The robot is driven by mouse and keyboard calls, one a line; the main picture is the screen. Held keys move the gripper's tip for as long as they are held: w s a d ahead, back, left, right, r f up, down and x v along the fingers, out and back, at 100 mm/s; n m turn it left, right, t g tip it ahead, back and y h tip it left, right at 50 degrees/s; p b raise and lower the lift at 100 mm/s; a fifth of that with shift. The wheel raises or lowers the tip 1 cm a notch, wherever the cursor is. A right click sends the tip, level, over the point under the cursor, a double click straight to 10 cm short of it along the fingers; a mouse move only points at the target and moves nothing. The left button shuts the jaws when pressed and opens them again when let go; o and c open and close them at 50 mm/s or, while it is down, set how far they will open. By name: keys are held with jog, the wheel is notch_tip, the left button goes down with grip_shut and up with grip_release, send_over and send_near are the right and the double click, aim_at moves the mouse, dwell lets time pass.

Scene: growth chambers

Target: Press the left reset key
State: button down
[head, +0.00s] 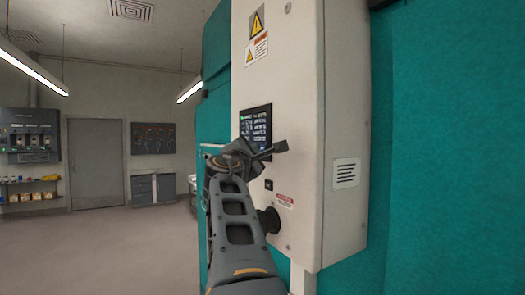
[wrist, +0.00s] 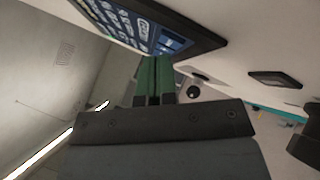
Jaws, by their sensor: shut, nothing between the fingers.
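A white control box (head: 320,120) hangs on a teal wall. Its dark display panel (head: 255,125) has rows of light text and blue areas; in the wrist view the panel (wrist: 150,22) is close, at the top. I cannot tell which mark is the left reset key. My gripper (head: 278,147) is shut and empty, just in front of the panel's lower part in the head view and covering some of it. In the wrist view its closed fingers (wrist: 154,75) lie below the panel's edge. I cannot tell whether they touch the box.
Below the display are a small black fitting (head: 268,185) and a black round knob (head: 268,220). A vent plate (head: 346,173) is on the box's side. The wrist view also shows a small round dark part (wrist: 194,91). Open floor (head: 110,240) lies at left.

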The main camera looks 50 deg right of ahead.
jog(key=shift+w+a, duration=0.15)
jog(key=shift+a, duration=0.25)
jog(key=shift+w+a+b, duration=0.2)
jog(key=shift+w+a, duration=0.1)
jog(key=shift+a, duration=0.5)
jog(key=shift+w+a+b, duration=0.25)
jog(key=shift+w+a, duration=0.05)
jog(key=shift+a, duration=0.45)
jog(key=shift+w+a+b, duration=0.2)
jog(key=shift+w+a, duration=0.1)
jog(key=shift+a, duration=0.5)
